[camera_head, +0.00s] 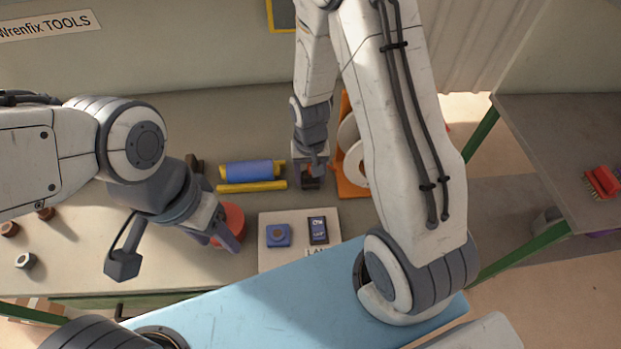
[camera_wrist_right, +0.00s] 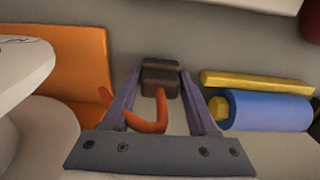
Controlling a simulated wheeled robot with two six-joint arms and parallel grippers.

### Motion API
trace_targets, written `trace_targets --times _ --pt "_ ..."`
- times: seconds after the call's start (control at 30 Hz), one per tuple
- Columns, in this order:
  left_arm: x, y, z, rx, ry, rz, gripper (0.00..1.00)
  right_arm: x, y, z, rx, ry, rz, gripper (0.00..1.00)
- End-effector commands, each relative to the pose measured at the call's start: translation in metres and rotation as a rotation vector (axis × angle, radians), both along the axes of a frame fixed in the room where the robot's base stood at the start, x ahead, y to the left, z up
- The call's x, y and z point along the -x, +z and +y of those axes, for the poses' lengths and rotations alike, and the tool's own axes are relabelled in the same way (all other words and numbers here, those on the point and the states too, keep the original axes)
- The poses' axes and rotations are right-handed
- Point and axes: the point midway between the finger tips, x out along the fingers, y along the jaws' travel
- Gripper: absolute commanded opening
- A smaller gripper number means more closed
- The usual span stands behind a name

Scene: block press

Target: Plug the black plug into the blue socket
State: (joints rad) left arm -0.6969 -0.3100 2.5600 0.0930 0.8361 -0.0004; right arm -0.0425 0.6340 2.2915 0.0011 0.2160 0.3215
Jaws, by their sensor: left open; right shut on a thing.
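The black plug (camera_wrist_right: 162,78) is a dark block with an orange cable (camera_wrist_right: 150,122). It sits between the fingers of my right gripper (camera_wrist_right: 160,88), which is shut on it. In the head view the right gripper (camera_head: 311,182) holds the plug above the far middle of the bench, beyond the white plate. The blue socket (camera_head: 278,235) is a square block with a round centre on the left half of the white plate (camera_head: 297,251). My left gripper (camera_head: 228,236) is open and empty, left of the plate.
A dark blue module (camera_head: 318,230) stands right of the socket. A red round object (camera_head: 231,219) lies by my left gripper. A blue roll (camera_head: 252,171) and a yellow bar (camera_head: 252,186) lie left of my right gripper. An orange stand (camera_head: 350,188) with pale discs is to its right.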

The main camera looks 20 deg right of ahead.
Motion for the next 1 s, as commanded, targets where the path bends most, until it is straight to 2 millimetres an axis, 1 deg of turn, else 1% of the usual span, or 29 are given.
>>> trace_targets --times 0.17,0.33,0.47,0.6,0.7,0.83,1.0 --pt "0.0 0.0 0.0 0.0 0.0 0.0 0.5 0.0 0.001 0.0 0.0 0.0 -0.001 0.1" --pt "0.0 -0.001 0.0 0.0 0.0 0.0 0.5 -0.001 0.012 0.0 0.0 0.0 -0.004 0.1" --pt "0.0 -0.003 0.0 0.0 0.0 0.0 0.5 -0.002 0.031 0.0 0.0 0.0 -0.007 0.1" --pt "0.0 -0.004 0.0 0.0 0.0 0.0 0.5 -0.002 0.06 0.0 -0.001 0.0 -0.009 0.1" --pt "0.0 -0.005 0.0 0.0 0.0 0.0 0.5 -0.001 0.078 0.0 0.0 0.0 -0.006 0.1" --pt "0.0 -0.005 0.0 0.0 0.0 0.0 0.5 -0.001 0.093 0.0 0.0 0.0 -0.004 0.1" --pt "0.0 -0.006 0.0 0.0 0.0 0.0 0.5 0.0 0.101 0.0 0.0 0.0 -0.001 0.1"
